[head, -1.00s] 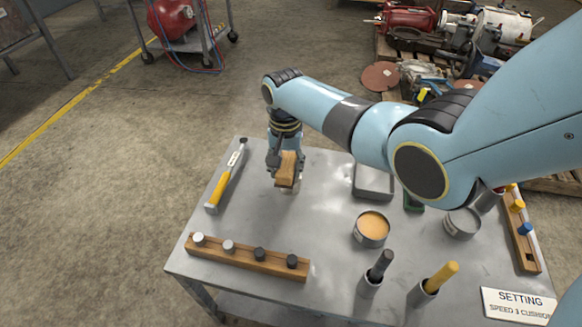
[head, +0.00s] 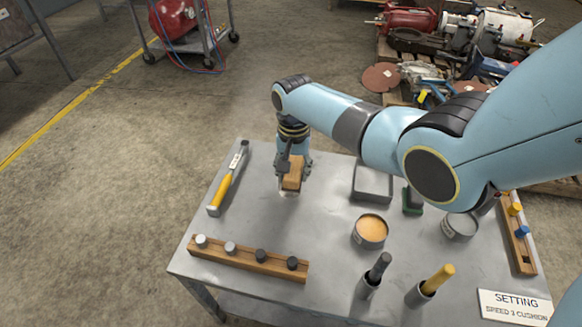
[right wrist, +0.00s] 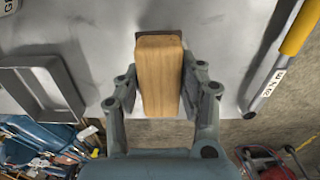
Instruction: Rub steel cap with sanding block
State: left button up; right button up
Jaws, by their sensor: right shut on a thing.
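My right gripper (head: 293,180) is shut on a wooden sanding block (head: 292,173) over the back left part of the metal table. In the right wrist view the block (right wrist: 160,78) sits between both fingers, with a dark edge at its far end. My left gripper is not in view.
A wooden rack (head: 250,262) with several knobs is in front. A tin (head: 370,231) of orange stuff, a grey tray (head: 373,181) and two cups with handles stand right. A sign (head: 513,308) is at the front right corner.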

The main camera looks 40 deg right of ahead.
jog(key=shift+w+a+f+b, duration=0.1)
jog(key=shift+w+a+b, duration=0.3)
jog(key=shift+w+a, duration=0.25)
jog(key=shift+d, duration=0.1)
jog(key=shift+s+d+p, duration=0.55)
jog(key=shift+s+p, duration=0.2)
jog(key=shift+p, duration=0.05)
jog(key=shift+w, duration=0.1)
jog(key=shift+w+a+b, duration=0.35)
jog(key=shift+w+a, duration=0.2)
jog(key=shift+w, duration=0.1)
